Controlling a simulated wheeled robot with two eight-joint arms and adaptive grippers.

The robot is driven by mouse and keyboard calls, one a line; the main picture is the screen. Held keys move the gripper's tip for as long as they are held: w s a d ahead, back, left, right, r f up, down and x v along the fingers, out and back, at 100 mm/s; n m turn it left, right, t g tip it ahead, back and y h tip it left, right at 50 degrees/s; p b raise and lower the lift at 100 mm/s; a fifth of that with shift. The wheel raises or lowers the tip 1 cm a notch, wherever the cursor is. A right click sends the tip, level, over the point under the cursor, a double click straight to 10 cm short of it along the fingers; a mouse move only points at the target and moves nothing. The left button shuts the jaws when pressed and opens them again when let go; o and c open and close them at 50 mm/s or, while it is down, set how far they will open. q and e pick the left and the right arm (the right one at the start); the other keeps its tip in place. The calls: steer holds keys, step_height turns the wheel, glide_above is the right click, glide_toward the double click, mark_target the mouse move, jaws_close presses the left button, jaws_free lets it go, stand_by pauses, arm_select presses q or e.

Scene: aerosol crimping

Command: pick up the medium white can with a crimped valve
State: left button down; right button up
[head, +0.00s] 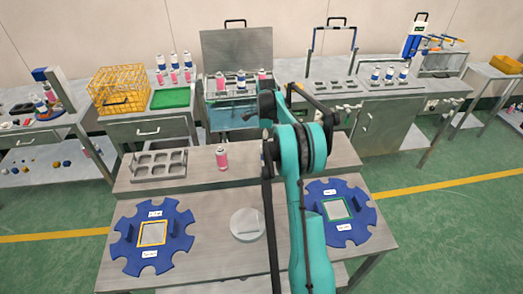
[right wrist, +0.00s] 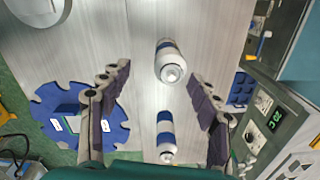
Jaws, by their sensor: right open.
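Two white cans with blue bands stand on the metal bench in the right wrist view. The upper can (right wrist: 171,62) lies between the fingertip ends of my right gripper (right wrist: 159,76), and the lower can (right wrist: 166,135) is closer to the palm side of the picture. The gripper is open and nothing is held. Both cans show their tops toward the camera; I cannot tell clearly which valve is crimped or which can is the medium one. In the head view my teal arm covers that part of the bench and hides these cans. My left gripper is not in view.
A pink can (head: 221,157) stands alone on the bench ledge beside a grey holed rack (head: 158,164). Blue notched discs (head: 322,202) and (head: 125,232) lie at the bench's sides, with a round grey plate (head: 246,238) between. Several cans stand on the back stations.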

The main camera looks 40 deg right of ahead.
mark_target(266, 155)
steer(key=shift+m, duration=0.4)
steer(key=f, duration=0.2)
steer(key=d+f+b, duration=0.1)
steer(key=f, duration=0.1)
steer(key=shift+w+d+f, duration=0.1)
steer(key=shift+w+f, duration=0.05)
steer(key=shift+f, duration=0.1)
steer(key=f, duration=0.1)
steer(key=f+b, duration=0.1)
steer(key=f, duration=0.1)
steer(key=w+f, duration=0.1)
steer(key=f, duration=0.1)
steer(key=shift+f+b, duration=0.15)
steer(key=shift+b, duration=0.2)
steer(key=shift+s, duration=0.1)
steer(key=shift+c, duration=0.6)
steer(key=c, duration=1.1)
